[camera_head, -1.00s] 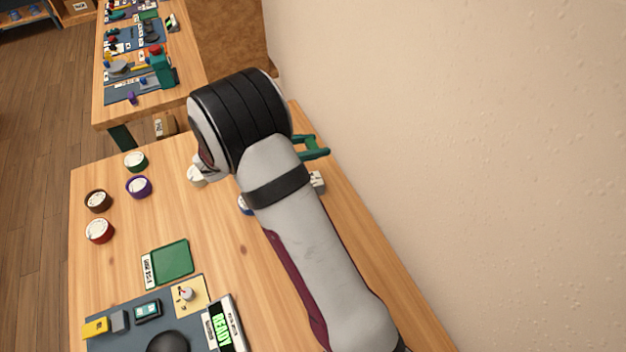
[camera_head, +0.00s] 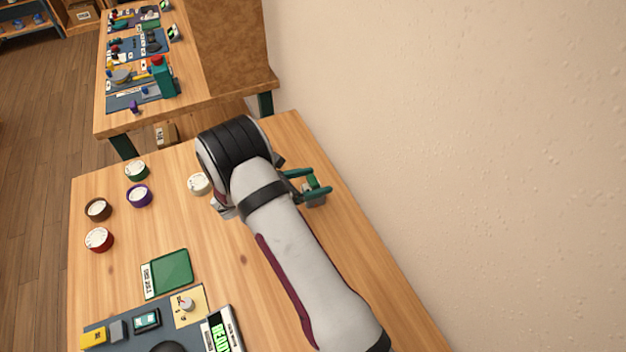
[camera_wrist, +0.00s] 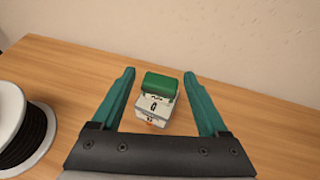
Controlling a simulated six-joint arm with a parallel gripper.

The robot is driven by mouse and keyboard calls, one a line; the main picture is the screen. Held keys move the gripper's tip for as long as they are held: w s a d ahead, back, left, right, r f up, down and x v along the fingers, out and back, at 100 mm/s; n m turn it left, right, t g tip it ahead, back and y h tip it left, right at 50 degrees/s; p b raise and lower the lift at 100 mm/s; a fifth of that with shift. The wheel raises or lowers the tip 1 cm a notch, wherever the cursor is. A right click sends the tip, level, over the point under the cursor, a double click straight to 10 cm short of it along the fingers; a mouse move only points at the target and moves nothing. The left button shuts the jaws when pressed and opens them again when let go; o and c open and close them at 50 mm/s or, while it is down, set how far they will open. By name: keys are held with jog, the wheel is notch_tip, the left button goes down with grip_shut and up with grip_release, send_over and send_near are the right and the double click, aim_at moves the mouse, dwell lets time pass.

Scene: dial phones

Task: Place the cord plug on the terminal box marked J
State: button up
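My gripper (camera_head: 322,181) has green fingers near the right edge of the near table; they are apart, with nothing clamped between them. The wrist view also shows the open gripper (camera_wrist: 157,75). A small pale box (camera_wrist: 152,108) with a green block (camera_wrist: 160,86) on top lies between and beyond the fingers. Its front has a dark mark like a G or 0 and a small red mark. The pale box (camera_head: 316,200) is partly hidden by the fingers in the head view. I cannot tell whether the green block is the cord plug. No J is readable.
A green pad (camera_head: 173,271) and a blue-grey mat (camera_head: 112,342) lie in front. The wall (camera_head: 450,150) borders the right.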

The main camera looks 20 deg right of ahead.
jog(key=shift+a+r, duration=0.25)
jog(key=v, duration=1.1)
jog(key=s+d+r+m+g+y, duration=0.25)
jog(key=s+r+m, duration=0.25)
jog(key=s+m, duration=0.25)
jog(key=s+d+r+m+g+y, duration=0.1)
jog(key=s+r+m+g+y, duration=0.3)
jog(key=s+m, duration=0.4)
jog(key=s+a+r+m+t+y, duration=0.2)
jog(key=s+a+m+y, duration=0.5)
jog(key=s, duration=0.6)
jog(key=a+m+t, duration=0.1)
jog(key=a+m, duration=0.1)
jog(key=m, duration=0.1)
jog(key=shift+s+r+m+y, duration=0.25)
jog(key=shift+r+m+y, duration=0.1)
jog(key=shift+r, duration=0.05)
jog(key=shift+t, duration=0.25)
